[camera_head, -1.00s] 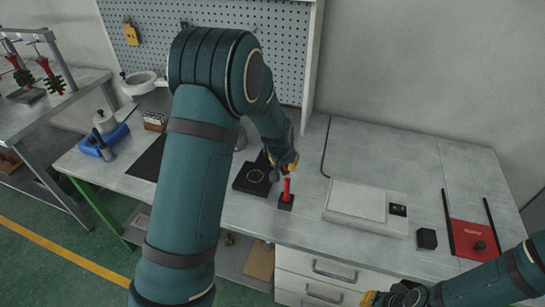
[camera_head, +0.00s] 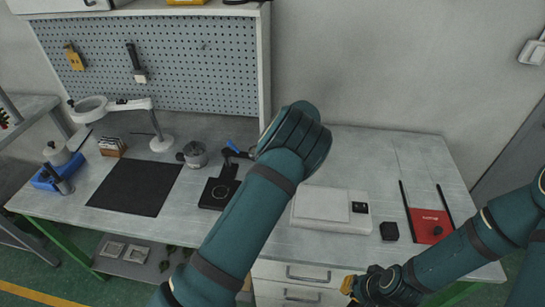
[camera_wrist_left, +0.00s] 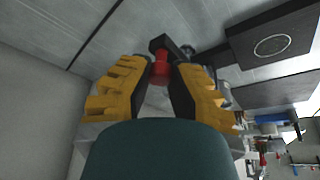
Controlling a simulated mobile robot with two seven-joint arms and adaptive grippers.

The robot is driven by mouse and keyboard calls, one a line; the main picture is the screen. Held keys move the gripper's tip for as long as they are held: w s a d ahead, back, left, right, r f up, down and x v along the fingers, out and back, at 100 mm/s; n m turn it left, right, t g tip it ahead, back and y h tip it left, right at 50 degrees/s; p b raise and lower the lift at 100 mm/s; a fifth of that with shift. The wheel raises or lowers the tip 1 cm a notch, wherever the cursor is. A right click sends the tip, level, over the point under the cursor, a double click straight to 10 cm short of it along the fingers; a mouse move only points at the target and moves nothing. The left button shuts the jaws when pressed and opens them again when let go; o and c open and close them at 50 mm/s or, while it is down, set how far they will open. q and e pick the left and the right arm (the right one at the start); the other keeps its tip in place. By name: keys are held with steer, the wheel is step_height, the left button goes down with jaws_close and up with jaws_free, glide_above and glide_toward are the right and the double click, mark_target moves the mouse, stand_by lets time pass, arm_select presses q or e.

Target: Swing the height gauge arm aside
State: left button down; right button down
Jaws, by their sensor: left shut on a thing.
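In the left wrist view, my left gripper (camera_wrist_left: 158,85) has its yellow fingers around a red upright part (camera_wrist_left: 160,70) and is shut on it. A small black block (camera_wrist_left: 166,44) shows just past the fingertips, at the end of the red part. A black plate with a pale ring (camera_wrist_left: 272,45) lies to the right of it; it also shows in the head view (camera_head: 213,194). In the head view my left arm hides the left gripper and the red part. My right gripper (camera_head: 349,285) is at the table's front edge; its opening is unclear.
A white flat box (camera_head: 322,207) stands right of my left arm, with a small black block (camera_head: 389,231) and a red sheet (camera_head: 428,226) further right.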

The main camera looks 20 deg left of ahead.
arm_select(q)
steer(key=shift+w+a+f+n, duration=0.15)
steer(key=shift+w+a+n, duration=0.05)
steer(key=shift+w+n, duration=0.45)
steer(key=c, duration=1)
jaws_free()
steer(key=shift+c, duration=0.2)
steer(key=shift+w, duration=0.1)
steer(key=v, duration=1.2)
steer(key=shift+w, duration=0.2)
